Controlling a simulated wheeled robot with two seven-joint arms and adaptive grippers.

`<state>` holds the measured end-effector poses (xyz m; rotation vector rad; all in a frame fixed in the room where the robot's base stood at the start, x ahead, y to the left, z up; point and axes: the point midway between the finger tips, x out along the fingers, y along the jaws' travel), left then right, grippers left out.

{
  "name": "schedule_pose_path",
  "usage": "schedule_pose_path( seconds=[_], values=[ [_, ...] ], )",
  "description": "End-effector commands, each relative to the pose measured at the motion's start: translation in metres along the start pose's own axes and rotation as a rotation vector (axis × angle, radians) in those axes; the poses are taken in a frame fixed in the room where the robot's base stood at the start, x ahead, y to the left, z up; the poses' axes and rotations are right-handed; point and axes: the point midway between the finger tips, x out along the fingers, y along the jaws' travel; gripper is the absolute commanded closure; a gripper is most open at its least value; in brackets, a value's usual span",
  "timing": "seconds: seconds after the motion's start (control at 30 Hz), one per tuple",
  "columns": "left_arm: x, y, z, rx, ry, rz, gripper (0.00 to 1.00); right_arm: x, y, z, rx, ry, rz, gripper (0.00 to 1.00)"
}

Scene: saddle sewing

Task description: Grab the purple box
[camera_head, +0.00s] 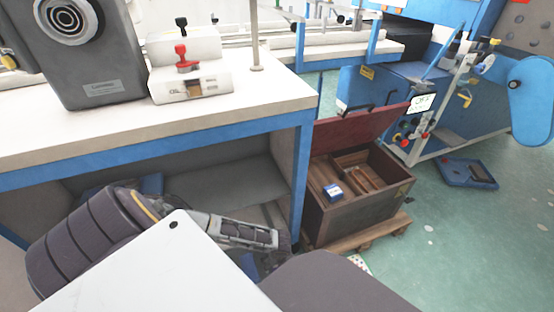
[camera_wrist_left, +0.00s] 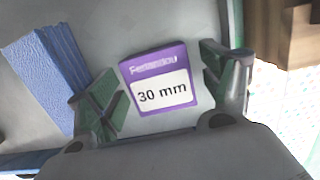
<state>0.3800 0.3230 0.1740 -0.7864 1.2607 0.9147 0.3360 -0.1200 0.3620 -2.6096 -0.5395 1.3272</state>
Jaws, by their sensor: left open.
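The purple box (camera_wrist_left: 160,80), with a white label reading "30 mm", shows in the left wrist view. It lies flat on a grey surface, slightly tilted in the picture. My left gripper (camera_wrist_left: 161,88) is open, with one green-padded finger on each side of the box and a gap visible on both sides. In the head view my left gripper (camera_head: 252,236) reaches in below the blue-edged workbench; I cannot see the purple box there. My right gripper is not in view.
A blue block (camera_wrist_left: 48,75) lies left of the purple box. The workbench (camera_head: 210,128) overhangs my left arm.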

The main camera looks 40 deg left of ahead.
Motion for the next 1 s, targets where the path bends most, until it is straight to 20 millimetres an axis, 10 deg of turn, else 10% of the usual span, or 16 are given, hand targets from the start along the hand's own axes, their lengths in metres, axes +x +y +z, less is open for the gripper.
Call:
schedule_pose_path(
  seconds=[0.33, 0.73, 1.0],
  values=[
    [-0.0002, 0.0000, 0.0002, 0.000, 0.000, 0.000, 0.21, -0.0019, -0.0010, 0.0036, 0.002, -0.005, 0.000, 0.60],
    [-0.0001, 0.0002, 0.0001, 0.000, 0.000, 0.000, 0.72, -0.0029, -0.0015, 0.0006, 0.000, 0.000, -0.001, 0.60],
    [-0.0006, 0.0001, 0.0003, 0.000, 0.000, 0.000, 0.72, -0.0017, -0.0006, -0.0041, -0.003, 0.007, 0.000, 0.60]
  ],
)
